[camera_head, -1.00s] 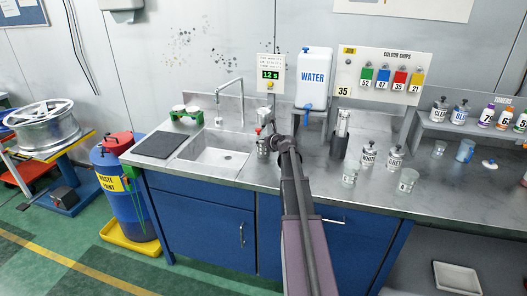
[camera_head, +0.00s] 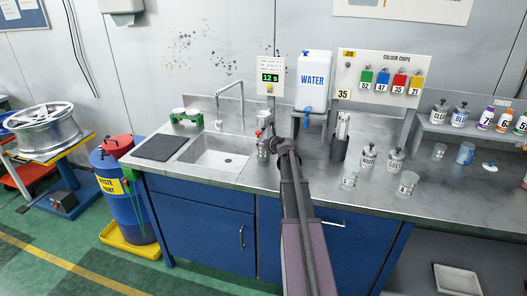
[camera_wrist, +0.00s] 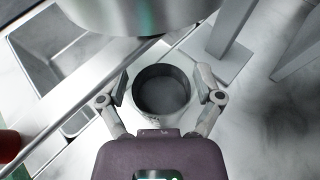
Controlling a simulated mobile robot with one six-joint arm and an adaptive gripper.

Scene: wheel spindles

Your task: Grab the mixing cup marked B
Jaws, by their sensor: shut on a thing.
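In the wrist view my gripper (camera_wrist: 161,92) is closed around a round, open-topped vessel (camera_wrist: 162,110) with a thick dark rim and grey inside. Small dark marks show on its pale lower left side, too small to read. In the head view my arm hides the gripper and most of what it holds. Two clear cups stand on the worktop at the right: one (camera_head: 408,184) bears a dark mark that may be B or 8, and the other (camera_head: 350,180) has a mark I cannot read.
The sink (camera_head: 222,155) lies left of my arm, with a red-topped steel can (camera_head: 262,150) at its right edge. The water tank (camera_head: 313,80) stands behind. A dark stick holder (camera_head: 339,148) and the WHITE (camera_head: 368,158) and GREY (camera_head: 395,161) bottles are to the right.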

